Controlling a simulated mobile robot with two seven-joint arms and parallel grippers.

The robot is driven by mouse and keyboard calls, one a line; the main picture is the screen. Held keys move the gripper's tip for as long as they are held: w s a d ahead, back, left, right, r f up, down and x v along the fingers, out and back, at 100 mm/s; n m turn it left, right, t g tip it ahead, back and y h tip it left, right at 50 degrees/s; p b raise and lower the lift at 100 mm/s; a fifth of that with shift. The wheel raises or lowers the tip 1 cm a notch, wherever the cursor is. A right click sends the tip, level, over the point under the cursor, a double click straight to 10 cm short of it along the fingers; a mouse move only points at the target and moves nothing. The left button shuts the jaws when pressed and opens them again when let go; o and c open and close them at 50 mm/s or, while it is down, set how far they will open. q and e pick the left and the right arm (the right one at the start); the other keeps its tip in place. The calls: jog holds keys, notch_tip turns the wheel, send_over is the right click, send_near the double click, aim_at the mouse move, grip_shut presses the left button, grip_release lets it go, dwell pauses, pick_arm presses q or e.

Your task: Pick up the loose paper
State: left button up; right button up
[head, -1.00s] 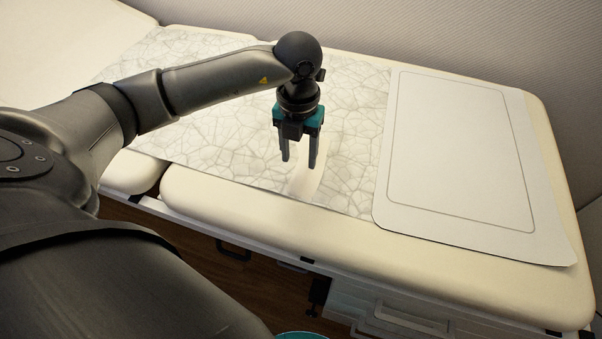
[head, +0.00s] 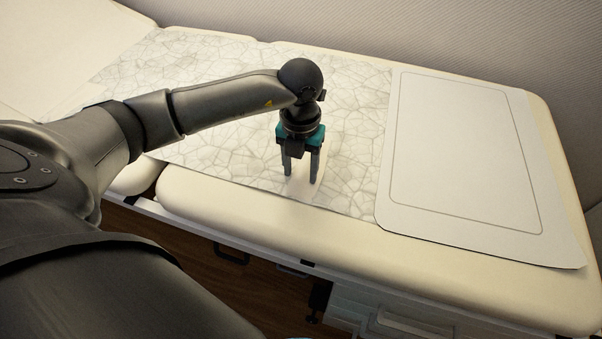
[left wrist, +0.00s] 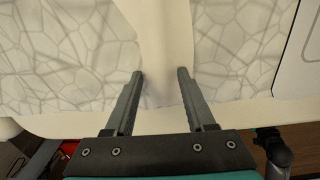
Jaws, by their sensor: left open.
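A plain pale strip of paper (head: 326,163) lies on a crackle-patterned sheet (head: 225,150) on the padded couch. I take it for the loose paper. My left gripper (head: 301,178) points down over the strip, near the couch's front edge. In the left wrist view, the strip (left wrist: 160,35) runs between the two open fingers (left wrist: 160,73), with nothing gripped. I cannot tell whether the fingertips touch the sheet. The gripper hides part of the strip in the head view. My right gripper is not in view.
A white mat with a thin rectangular outline (head: 462,155) lies flat to the right. The cream couch edge (head: 270,213) runs along the front, with drawers (head: 400,315) below. A wall (head: 450,40) stands behind. The patterned sheet left of the gripper is clear.

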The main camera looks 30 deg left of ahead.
pick_arm(q)
jog(key=shift+c, duration=0.2)
grip_shut()
dwell(0.4)
